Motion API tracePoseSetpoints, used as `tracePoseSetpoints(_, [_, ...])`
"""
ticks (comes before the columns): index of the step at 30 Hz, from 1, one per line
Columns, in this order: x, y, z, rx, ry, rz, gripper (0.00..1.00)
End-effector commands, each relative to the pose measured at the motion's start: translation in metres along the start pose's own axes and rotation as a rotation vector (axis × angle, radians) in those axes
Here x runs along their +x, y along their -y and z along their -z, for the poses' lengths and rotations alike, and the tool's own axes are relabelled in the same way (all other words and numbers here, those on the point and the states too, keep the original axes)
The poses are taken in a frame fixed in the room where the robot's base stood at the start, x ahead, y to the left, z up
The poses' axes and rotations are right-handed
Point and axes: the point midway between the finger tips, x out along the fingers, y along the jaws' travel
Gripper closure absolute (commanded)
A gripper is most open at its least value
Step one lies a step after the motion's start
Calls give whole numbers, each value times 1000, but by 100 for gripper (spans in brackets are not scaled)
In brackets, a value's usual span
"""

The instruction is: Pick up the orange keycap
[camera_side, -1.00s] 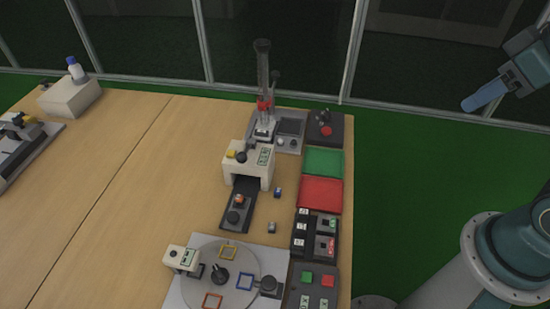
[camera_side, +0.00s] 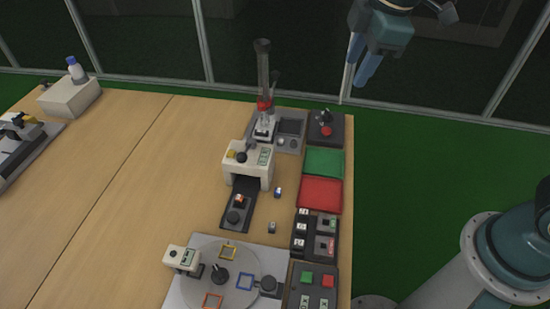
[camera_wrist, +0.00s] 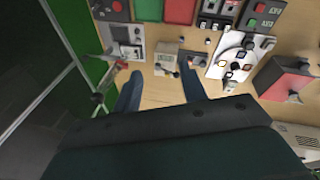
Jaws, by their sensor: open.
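A small orange keycap (camera_side: 239,199) lies on the dark slide (camera_side: 243,187) that comes out of the front of a cream-coloured machine (camera_side: 248,164) in the side view. My gripper (camera_side: 361,66) is open and empty, high up at the top right of the side view, well away from the keycap. In the wrist view my gripper's two blue fingers (camera_wrist: 160,72) are spread apart, with the cream machine (camera_wrist: 166,59) showing between and beyond them. The keycap is too small to make out in the wrist view.
A blue keycap (camera_side: 278,192) and a grey keycap (camera_side: 271,228) lie on the wooden table right of the slide. A tall column press (camera_side: 264,80) stands behind the machine. Green (camera_side: 323,161) and red (camera_side: 320,194) trays are to the right. A round turntable (camera_side: 205,285) is in front.

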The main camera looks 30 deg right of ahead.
Motion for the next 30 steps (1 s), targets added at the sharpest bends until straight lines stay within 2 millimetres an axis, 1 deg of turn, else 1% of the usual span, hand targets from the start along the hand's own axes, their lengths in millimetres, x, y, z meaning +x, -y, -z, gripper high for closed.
tracePoseSetpoints(1, [9, -1, 13, -58, 10, 12, 58])
tracePoseSetpoints(7, [41, -3, 57, -281, 37, 44, 58])
tracePoseSetpoints(14, [84, 6, 106, -540, 65, 83, 58])
tracePoseSetpoints(20, [128, 23, 145, -765, 87, 121, 58])
tracePoseSetpoints(24, [160, 40, 170, -924, 100, 148, 58])
tracePoseSetpoints(27, [181, 53, 184, -1028, 109, 166, 58])
tracePoseSetpoints(30, [199, 65, 196, -1112, 114, 181, 58])
